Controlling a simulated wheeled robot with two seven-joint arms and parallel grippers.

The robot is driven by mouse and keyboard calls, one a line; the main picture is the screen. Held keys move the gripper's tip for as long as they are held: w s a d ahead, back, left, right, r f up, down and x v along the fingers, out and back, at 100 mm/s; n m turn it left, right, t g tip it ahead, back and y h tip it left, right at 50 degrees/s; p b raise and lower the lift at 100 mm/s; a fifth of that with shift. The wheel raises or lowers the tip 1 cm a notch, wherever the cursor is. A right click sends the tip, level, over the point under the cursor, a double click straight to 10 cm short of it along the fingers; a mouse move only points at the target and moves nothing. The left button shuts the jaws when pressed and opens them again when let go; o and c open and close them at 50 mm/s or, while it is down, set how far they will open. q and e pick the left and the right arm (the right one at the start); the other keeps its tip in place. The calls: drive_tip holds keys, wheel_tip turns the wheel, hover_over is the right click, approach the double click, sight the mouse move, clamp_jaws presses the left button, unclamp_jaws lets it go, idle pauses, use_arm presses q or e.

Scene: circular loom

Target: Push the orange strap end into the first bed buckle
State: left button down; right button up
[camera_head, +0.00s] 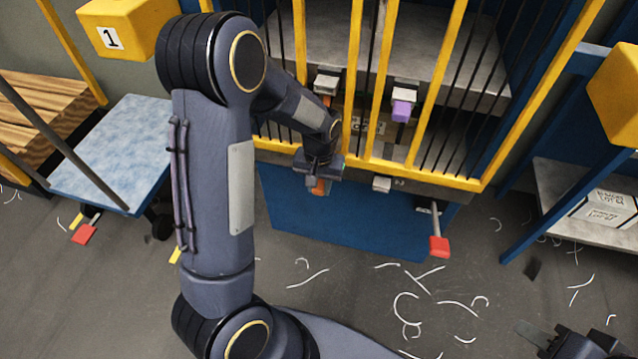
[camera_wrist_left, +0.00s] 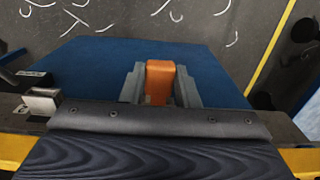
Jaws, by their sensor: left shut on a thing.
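My left gripper (camera_head: 318,186) is at the lower yellow rail of the barred frame. It is shut on the orange strap end (camera_wrist_left: 160,75), which sits between its two grey fingers in the left wrist view. A bit of the orange end (camera_head: 319,187) shows below the gripper in the head view. Orange strap (camera_head: 327,100) also shows under the upper left buckle (camera_head: 328,82). The first bed buckle is not clearly visible; my gripper and wrist may hide it. A second grey buckle (camera_head: 381,184) sits on the bed edge to the right, beside a number 2. My right gripper (camera_head: 540,336) is partly visible at the bottom right.
A purple strap end (camera_head: 402,110) hangs from the upper right buckle (camera_head: 405,94). Yellow bars (camera_head: 382,80) and thin dark rods stand close around my left wrist. A blue panel (camera_head: 345,220) lies below. A red-ended lever (camera_head: 438,246) sticks out at the right.

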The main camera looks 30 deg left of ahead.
sight(320, 187)
use_arm(q)
drive_tip(key=shift+w, duration=0.15)
drive_tip(key=c, duration=1)
unclamp_jaws()
drive_tip(key=shift+w+a+r, duration=0.1)
drive_tip(key=shift+w, duration=0.05)
drive_tip(key=shift+c, duration=0.2)
wheel_tip(320, 187, up, 7)
drive_tip(key=shift+f+p, duration=0.1)
drive_tip(key=shift+p, duration=1)
drive_tip(key=shift+s+r, duration=0.25)
drive_tip(key=shift+r, duration=0.2)
